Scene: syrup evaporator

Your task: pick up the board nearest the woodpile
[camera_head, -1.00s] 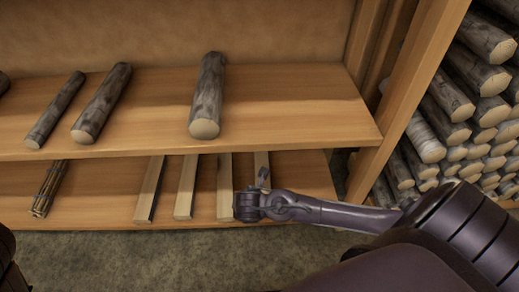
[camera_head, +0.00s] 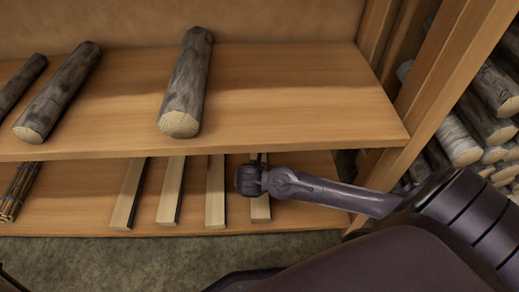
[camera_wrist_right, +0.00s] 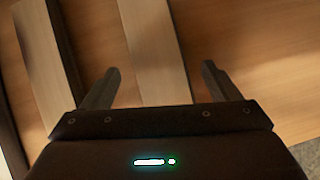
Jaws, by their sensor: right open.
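Several pale boards lie side by side on the lower shelf. The rightmost board (camera_head: 261,209), closest to the woodpile (camera_head: 480,125), is partly hidden by my right gripper (camera_head: 249,180) and wrist. In the right wrist view, my right gripper (camera_wrist_right: 158,82) is open and empty. That board (camera_wrist_right: 157,50) runs between its two fingers, apart from both, with bare shelf to its right. Another board (camera_wrist_right: 42,60) lies to the left of the fingers. My left gripper is not in view.
The upper shelf (camera_head: 290,95) overhangs the boards and carries several bark-covered logs (camera_head: 187,85). A wooden post (camera_head: 440,95) stands between the shelves and the woodpile. A bundle of thin sticks (camera_head: 17,190) lies at the lower shelf's left. Bare shelf lies right of the boards.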

